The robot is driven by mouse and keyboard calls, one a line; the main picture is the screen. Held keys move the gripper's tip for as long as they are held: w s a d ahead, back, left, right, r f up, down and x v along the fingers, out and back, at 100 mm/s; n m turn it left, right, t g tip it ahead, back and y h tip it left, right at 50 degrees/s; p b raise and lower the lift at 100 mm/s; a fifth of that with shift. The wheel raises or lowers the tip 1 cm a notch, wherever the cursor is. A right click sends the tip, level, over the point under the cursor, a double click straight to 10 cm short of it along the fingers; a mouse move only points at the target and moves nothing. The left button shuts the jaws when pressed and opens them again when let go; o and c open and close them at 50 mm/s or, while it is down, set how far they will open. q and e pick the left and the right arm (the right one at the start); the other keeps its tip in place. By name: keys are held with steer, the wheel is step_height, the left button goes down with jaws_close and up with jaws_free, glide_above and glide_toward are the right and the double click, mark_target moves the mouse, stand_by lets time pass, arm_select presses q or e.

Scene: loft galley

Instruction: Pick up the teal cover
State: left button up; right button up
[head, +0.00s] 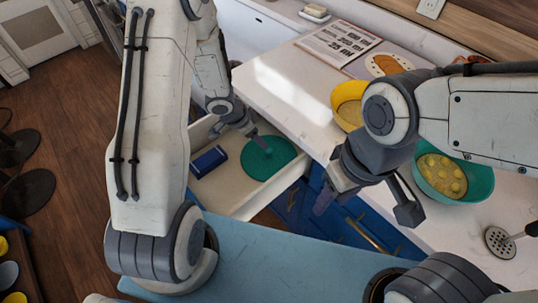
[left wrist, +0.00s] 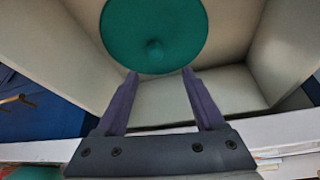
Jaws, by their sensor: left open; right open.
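The teal cover (head: 268,158) is a round disc with a small knob. It lies in an open drawer (head: 236,205) beside a dark blue box (head: 208,162). In the left wrist view the cover (left wrist: 150,22) fills the top middle, with its knob close to the fingertips. My left gripper (left wrist: 161,72) is open with nothing between its fingers; the knob shows just beyond the gap. In the head view the left gripper is at the drawer, near the cover's upper left edge. My right gripper (head: 364,206) is open and empty, in front of the counter edge.
The white counter (head: 285,85) holds a yellow bowl (head: 347,101), a teal bowl (head: 484,179) with yellow contents, a slotted utensil (head: 499,241) and a printed board (head: 338,42). Drawer walls surround the cover. Blue cabinet fronts (head: 345,222) lie below the counter.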

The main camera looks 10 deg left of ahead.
mark_target(268, 150)
arm_select(q)
steer(key=b+x, duration=0.1)
steer(key=x, duration=0.3)
steer(key=shift+f, duration=0.3)
steer(key=x, duration=0.1)
steer(key=b+x, duration=0.1)
steer(key=x, duration=0.1)
steer(key=b+x, duration=0.1)
steer(key=shift+s+d+f, duration=0.2)
steer(key=shift+s+d, duration=0.05)
steer(key=shift+s, duration=0.05)
steer(key=shift+w+d+f, duration=0.15)
steer(key=shift+f, duration=0.25)
jaws_close()
